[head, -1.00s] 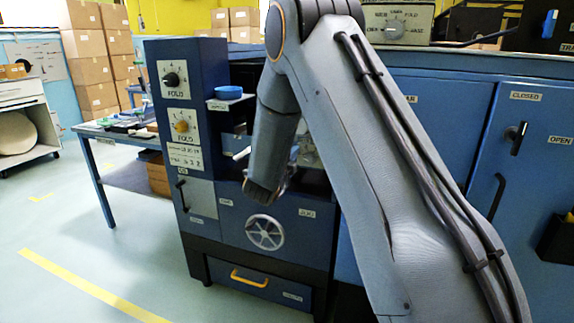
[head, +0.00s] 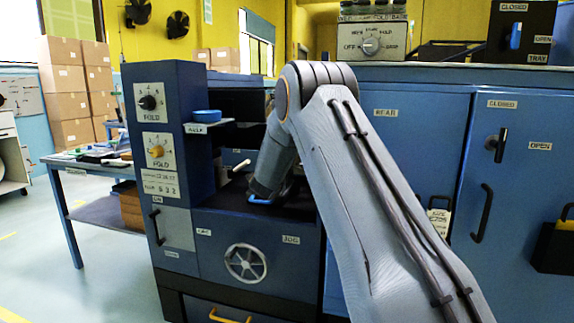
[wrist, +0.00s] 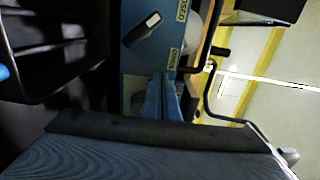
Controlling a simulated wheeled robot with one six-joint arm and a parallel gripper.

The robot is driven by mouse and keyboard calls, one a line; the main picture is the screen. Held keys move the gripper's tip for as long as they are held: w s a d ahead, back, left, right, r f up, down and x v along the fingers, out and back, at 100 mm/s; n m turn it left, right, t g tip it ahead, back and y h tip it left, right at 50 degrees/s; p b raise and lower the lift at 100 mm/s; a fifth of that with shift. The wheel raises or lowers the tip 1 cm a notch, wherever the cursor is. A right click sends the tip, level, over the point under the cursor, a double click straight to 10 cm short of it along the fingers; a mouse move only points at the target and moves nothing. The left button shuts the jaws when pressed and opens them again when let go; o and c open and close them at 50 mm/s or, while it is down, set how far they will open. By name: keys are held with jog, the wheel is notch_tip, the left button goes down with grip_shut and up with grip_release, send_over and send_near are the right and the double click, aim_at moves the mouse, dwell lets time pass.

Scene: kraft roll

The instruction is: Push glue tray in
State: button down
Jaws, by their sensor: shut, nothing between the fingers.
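A small shelf-like tray (head: 210,126) with a partly legible label, which looks like the glue tray, juts from the blue machine's column in the head view. I cannot make out the tray there.
A pale-ended lever (head: 238,170) sticks out left of my gripper. A handwheel (head: 247,262) and a yellow drawer handle (head: 229,316) are on the machine's front below. Blue cabinet doors (head: 420,160) stand right. A cluttered bench (head: 85,165) stands left, with open floor before it.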

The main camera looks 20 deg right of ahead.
jog(key=shift+d+r, duration=0.15)
jog(key=shift+r, duration=0.15)
jog(key=s+a+f+n+g+y+p, duration=0.3)
jog(key=s+a+n+y, duration=1)
jog(key=s+a, duration=1.35)
jog(key=s+f+n+g+h, duration=0.15)
jog(key=s+n+g, duration=0.5)
jog(key=s, duration=1.15)
jog(key=s+f+n+g, duration=0.3)
jog(key=s+n+g, duration=0.35)
jog(key=s, duration=1.15)
jog(key=d+r+t+p, duration=0.1)
jog(key=d+r+p, duration=0.6)
jog(key=p, duration=0.7)
jog(key=shift+w+d+r+m+h, duration=0.25)
jog(key=shift+d+r+m+h, duration=0.15)
jog(key=shift+d, duration=0.3)
